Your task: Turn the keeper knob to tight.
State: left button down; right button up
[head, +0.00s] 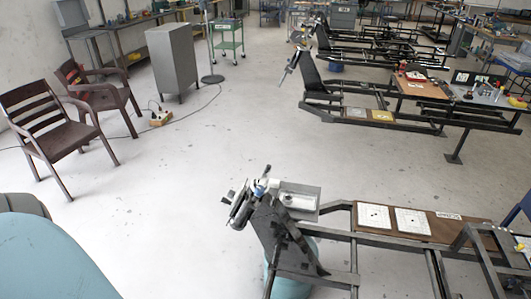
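The nearest metal workstand (390,243) is at the lower right, with a tilted grey mechanism (245,205) at its left end. A small blue part (261,186) sits on top of this mechanism. The keeper knob is too small to pick out for certain, and I cannot tell its setting. A light metal tray-like box (298,197) is just right of the mechanism. Neither of my grippers can be made out in the head view.
Two white plates (374,217) (412,222) lie on the stand's brown board (455,230). Similar stands (365,110) are behind. Two brown chairs (52,122) (100,90), a grey cabinet (173,60) and a green cart (227,38) stand farther back. The middle floor is clear.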

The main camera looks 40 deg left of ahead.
aim_at(260, 190)
jog(key=u, duration=1.15)
